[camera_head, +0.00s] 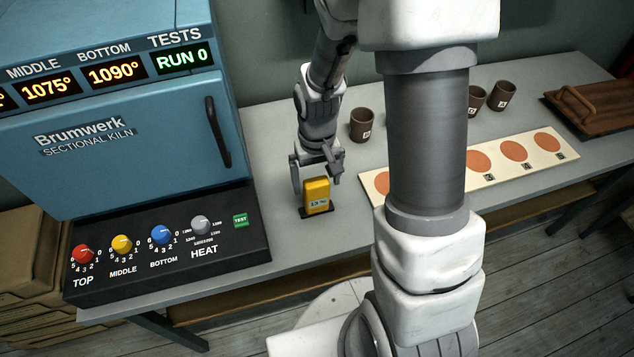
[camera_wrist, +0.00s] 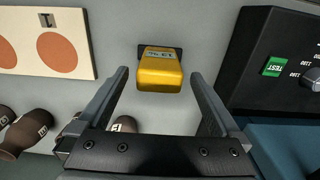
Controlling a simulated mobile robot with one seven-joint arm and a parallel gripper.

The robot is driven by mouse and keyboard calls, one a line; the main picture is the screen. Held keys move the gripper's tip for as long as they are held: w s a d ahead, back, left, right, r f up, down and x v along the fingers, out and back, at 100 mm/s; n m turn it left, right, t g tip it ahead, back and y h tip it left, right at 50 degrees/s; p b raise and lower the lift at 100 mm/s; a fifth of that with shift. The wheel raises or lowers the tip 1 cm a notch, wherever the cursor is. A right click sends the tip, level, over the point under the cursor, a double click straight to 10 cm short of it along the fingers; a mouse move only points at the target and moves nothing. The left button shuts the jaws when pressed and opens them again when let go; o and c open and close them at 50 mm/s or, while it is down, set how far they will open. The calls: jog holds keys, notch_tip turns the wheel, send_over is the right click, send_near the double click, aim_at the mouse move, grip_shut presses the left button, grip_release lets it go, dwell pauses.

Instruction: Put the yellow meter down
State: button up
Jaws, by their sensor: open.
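The yellow meter (camera_head: 316,194) stands upright on a small dark base (camera_head: 318,212) on the grey table, just right of the kiln's control panel. It has a small display on its front. In the wrist view the yellow meter (camera_wrist: 160,70) lies ahead of and between my fingertips, with a gap on each side. My gripper (camera_head: 316,183) is open around or just behind the meter in the head view. In the wrist view my gripper (camera_wrist: 158,75) shows both fingers spread, with nothing between them touching.
The blue kiln (camera_head: 130,120) and its dark control panel (camera_head: 165,245) stand at the left. Dark cups, one of them here (camera_head: 362,125), stand at the back. A pale board with orange discs (camera_head: 450,182) lies to the right. A brown tray (camera_head: 600,108) is at far right.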

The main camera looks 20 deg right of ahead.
notch_tip(320, 180, up, 11)
jog(key=s+r+t, duration=0.5)
jog(key=s+r, duration=0.8)
jog(key=r, duration=0.2)
jog(key=shift+s+r+t+p, duration=0.15)
jog(key=shift+r+t+p, duration=0.1)
jog(key=shift+t+p, duration=0.1)
dwell(1.3)
